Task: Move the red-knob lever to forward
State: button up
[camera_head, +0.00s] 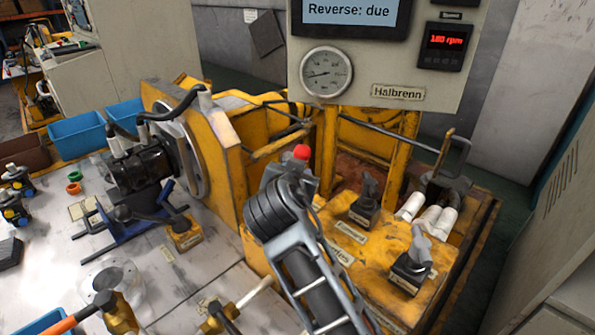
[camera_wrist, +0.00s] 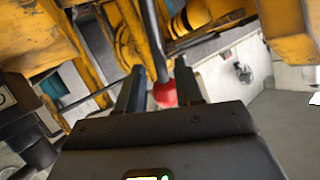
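The red knob (camera_head: 301,152) of the lever shows just above the end of my arm in the head view, in front of the yellow frame. In the wrist view the red knob (camera_wrist: 164,95) lies between the two dark fingers of my gripper (camera_wrist: 160,82), closer to the right finger. The fingers stand apart, with a gap on the knob's left; I cannot tell whether the right finger touches it. Much of the lever below the knob is hidden behind my arm in the head view. The display (camera_head: 348,12) reads "Reverse: due".
The yellow console (camera_head: 385,262) carries two other grey levers (camera_head: 366,203) (camera_head: 411,262) right of my arm. The panel (camera_head: 400,70) with a gauge (camera_head: 326,73) and a "180 rpm" readout (camera_head: 443,40) hangs behind. The motor assembly (camera_head: 140,165) stands on the bench at left.

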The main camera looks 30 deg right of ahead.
jog(key=shift+v, duration=2.3)
